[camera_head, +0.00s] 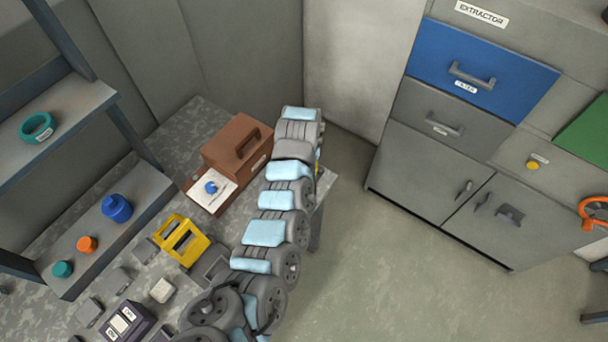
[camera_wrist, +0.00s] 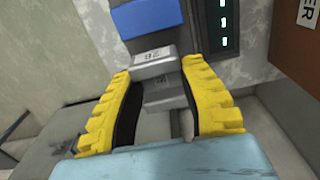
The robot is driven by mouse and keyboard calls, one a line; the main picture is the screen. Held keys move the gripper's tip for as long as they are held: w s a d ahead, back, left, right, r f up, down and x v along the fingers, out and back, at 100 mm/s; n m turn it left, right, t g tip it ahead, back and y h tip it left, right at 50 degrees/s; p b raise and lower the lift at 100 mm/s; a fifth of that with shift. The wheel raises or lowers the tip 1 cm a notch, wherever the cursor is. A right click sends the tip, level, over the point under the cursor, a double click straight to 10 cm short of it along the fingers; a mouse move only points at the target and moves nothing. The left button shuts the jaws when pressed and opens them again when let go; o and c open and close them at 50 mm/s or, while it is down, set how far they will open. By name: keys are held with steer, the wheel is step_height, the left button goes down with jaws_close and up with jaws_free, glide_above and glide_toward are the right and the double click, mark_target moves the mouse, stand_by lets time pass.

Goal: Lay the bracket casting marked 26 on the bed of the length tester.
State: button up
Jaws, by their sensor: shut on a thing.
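In the wrist view my gripper (camera_wrist: 158,76) has its two yellow fingers on either side of a grey metal bracket casting (camera_wrist: 153,62). It is shut on the casting. A mark that looks like 26 shows on the casting's top face. Just beyond it are a blue block (camera_wrist: 148,18) and a dark panel with green lights (camera_wrist: 226,22), perhaps parts of the length tester. I cannot tell whether the casting touches anything below. In the head view my arm hides the casting and most of the gripper; only a bit of yellow finger (camera_head: 318,160) shows.
A brown box with a handle (camera_head: 237,143) stands on the mottled bench (camera_head: 185,118), left of my arm. A yellow holder (camera_head: 181,240) and several small grey blocks lie nearer. A shelf (camera_head: 120,215) stands at left. Cabinets (camera_head: 425,155) stand at right, with clear floor between.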

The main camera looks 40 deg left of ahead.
steer(key=shift+w+a+f, duration=0.15)
steer(key=shift+w+a, duration=0.05)
steer(key=shift+f, duration=0.1)
steer(key=shift+w+f, duration=0.2)
steer(key=shift+f, duration=0.15)
steer(key=shift+f+b, duration=0.35)
steer(key=shift+f, duration=1.1)
steer(key=shift+f, duration=0.1)
steer(key=o, duration=1.1)
